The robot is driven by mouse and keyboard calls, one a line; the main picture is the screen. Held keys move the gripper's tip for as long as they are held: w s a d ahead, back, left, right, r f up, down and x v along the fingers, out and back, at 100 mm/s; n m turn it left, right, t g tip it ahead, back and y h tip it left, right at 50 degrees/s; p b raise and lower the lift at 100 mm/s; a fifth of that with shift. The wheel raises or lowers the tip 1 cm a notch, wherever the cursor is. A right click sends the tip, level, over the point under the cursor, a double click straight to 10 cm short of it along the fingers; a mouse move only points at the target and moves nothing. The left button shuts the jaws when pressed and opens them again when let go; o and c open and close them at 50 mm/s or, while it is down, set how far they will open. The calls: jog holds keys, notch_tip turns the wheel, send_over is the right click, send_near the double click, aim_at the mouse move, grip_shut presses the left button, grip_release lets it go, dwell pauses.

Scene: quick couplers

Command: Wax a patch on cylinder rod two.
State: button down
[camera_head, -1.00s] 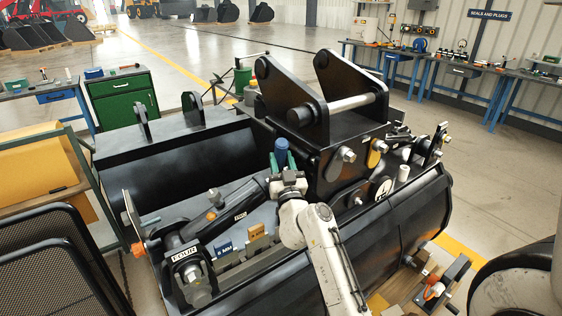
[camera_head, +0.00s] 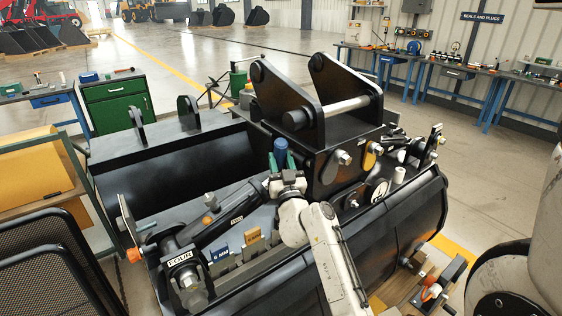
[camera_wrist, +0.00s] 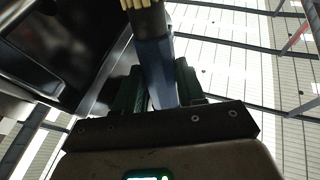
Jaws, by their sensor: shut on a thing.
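My gripper (camera_head: 281,166) is shut on a blue-handled brush (camera_head: 281,150), held upright beside the black coupler bracket. In the wrist view my gripper (camera_wrist: 158,92) has its green jaws on either side of the blue handle, and the brush (camera_wrist: 155,65) has a dark collar and tan bristles at the picture's top edge. A black cylinder (camera_head: 235,211) lies to the left of my gripper with a small label that I cannot read. Its end towards my gripper is partly hidden by my wrist. The bristles are apart from the cylinder.
A plate marked FOUR (camera_head: 180,259) stands at the cylinder's near left end. The tall coupler bracket (camera_head: 325,100) rises close on the right. A black mesh panel (camera_head: 45,265) is at lower left.

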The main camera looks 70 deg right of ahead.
aim_at(277, 153)
jog(key=shift+w+a+f, duration=0.3)
jog(key=shift+a+f, duration=0.05)
jog(key=shift+a, duration=0.35)
jog(key=r+p, duration=0.1)
jog(key=s+a+r+p, duration=0.1)
jog(key=r+p, duration=0.1)
jog(key=shift+s+a, duration=0.15)
jog(key=shift+a, duration=0.15)
jog(key=shift+s+a+r+p, duration=0.6)
jog(key=shift+a+r+p, duration=0.15)
jog(key=shift+r+p, duration=0.15)
